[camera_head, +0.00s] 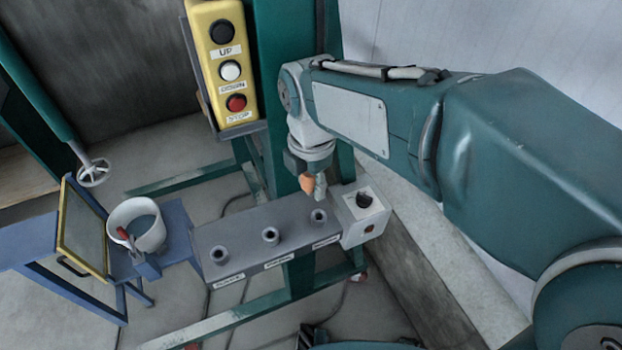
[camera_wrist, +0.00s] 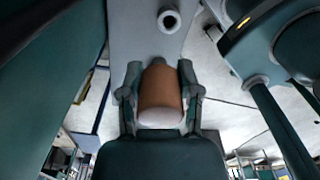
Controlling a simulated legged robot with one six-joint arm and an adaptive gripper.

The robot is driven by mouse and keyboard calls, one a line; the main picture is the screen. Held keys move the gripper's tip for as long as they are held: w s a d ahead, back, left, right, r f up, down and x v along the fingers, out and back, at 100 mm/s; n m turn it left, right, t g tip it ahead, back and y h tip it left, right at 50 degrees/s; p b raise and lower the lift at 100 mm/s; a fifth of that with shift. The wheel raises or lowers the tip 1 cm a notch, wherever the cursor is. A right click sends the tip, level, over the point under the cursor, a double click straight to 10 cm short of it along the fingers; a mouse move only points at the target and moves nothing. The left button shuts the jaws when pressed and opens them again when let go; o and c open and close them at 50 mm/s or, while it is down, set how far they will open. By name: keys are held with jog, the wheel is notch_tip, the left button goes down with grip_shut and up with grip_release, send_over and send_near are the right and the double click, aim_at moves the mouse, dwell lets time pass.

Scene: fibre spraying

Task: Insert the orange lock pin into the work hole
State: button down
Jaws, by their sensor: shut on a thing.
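My gripper (camera_head: 314,184) is shut on the orange lock pin (camera_head: 307,183), above the right end of the grey bench. In the wrist view, the orange-brown lock pin (camera_wrist: 160,88) with its pale end sits between the two fingers of my gripper (camera_wrist: 160,72). Three round sockets stand on the bench: left (camera_head: 219,255), middle (camera_head: 270,235) and right (camera_head: 318,216). The pin is above and apart from the right socket. One open socket (camera_wrist: 169,19) shows beyond the pin in the wrist view. The labels beside the sockets are too small to read, so I cannot tell which is the work hole.
A grey box with a black knob (camera_head: 364,201) adjoins the bench's right end. A yellow UP/DOWN/STOP button panel (camera_head: 226,62) hangs behind. A white bucket (camera_head: 150,239) stands at the left on a blue stand. A green post (camera_head: 283,140) rises behind the bench.

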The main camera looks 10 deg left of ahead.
jog(key=d+f, duration=0.2)
jog(key=d, duration=0.1)
jog(key=shift+a+f, duration=0.1)
jog(key=shift+f, duration=0.2)
jog(key=a+f, duration=0.2)
jog(key=shift+f, duration=0.35)
jog(key=shift+d+f, duration=0.1)
jog(key=shift+d, duration=0.65)
jog(key=shift+a, duration=0.15)
jog(key=shift+a, duration=0.35)
jog(key=shift+d, duration=0.45)
jog(key=shift+a, duration=0.2)
